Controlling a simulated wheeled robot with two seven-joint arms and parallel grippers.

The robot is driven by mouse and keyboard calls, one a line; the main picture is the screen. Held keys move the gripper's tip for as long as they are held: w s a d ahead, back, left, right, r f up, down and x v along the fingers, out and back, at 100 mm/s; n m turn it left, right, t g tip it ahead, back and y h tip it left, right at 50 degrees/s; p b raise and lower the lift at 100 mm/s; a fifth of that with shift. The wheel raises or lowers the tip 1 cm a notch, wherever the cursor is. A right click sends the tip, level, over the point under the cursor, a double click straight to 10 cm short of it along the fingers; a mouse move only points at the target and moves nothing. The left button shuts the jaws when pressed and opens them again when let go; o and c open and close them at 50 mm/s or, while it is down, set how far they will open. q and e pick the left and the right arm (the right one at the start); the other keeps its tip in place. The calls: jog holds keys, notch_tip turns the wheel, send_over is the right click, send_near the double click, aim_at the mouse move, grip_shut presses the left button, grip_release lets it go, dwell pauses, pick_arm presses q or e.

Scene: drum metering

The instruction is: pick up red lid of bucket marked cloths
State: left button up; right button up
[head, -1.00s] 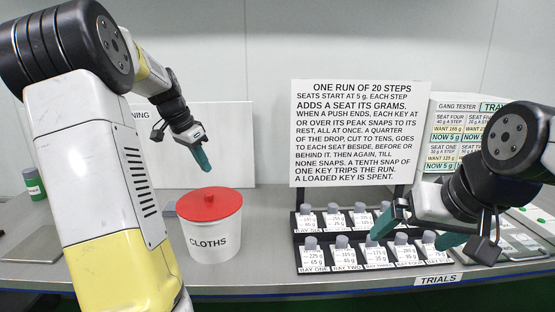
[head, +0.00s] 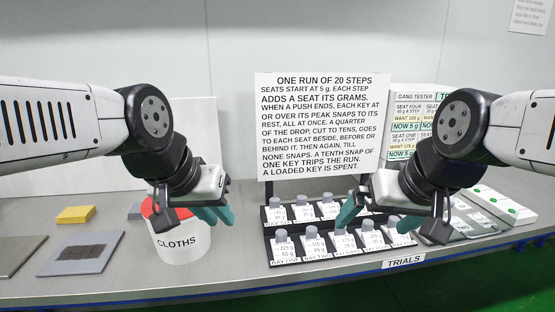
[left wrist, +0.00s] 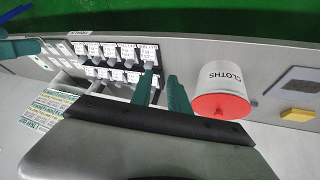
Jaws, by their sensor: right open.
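The white bucket marked CLOTHS (head: 182,243) stands on the grey bench, left of centre in the head view. Its red lid (head: 149,209) is on top, mostly hidden behind my left wrist. The lid shows clearly in the left wrist view (left wrist: 221,106), off to the right of the fingers. My left gripper (head: 222,214) is beside the bucket's top right in the head view. Its teal fingers (left wrist: 160,90) are apart with nothing between them. My right gripper (head: 378,216) is open and empty over the key rack.
A black rack of labelled keys (head: 285,251) stands right of the bucket, with a text board (head: 318,125) behind it. A yellow block (head: 75,215) and a grey plate (head: 80,254) lie left of the bucket. Bare bench lies along the front.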

pick_arm(q)
jog(key=o, duration=0.3)
jog(key=shift+o, duration=1.4)
jog(key=shift+w+a+r, duration=0.1)
jog(key=shift+w+a, duration=0.05)
jog(key=shift+w, duration=0.15)
jog(key=w+a+r+m+g, duration=0.2)
jog(key=w+a+m, duration=0.1)
jog(key=w+a, duration=0.9)
jog(key=w+a+f+m, duration=0.3)
jog(key=w+a+f, duration=0.2)
jog(key=w+a, duration=0.55)
jog(key=shift+s+a+x, duration=0.1)
jog(key=shift+s+x, duration=0.05)
jog(key=shift+x, duration=1.7)
jog(key=shift+s+a+x, duration=0.1)
jog(key=shift+a+x, duration=0.05)
jog(key=shift+x, duration=1.7)
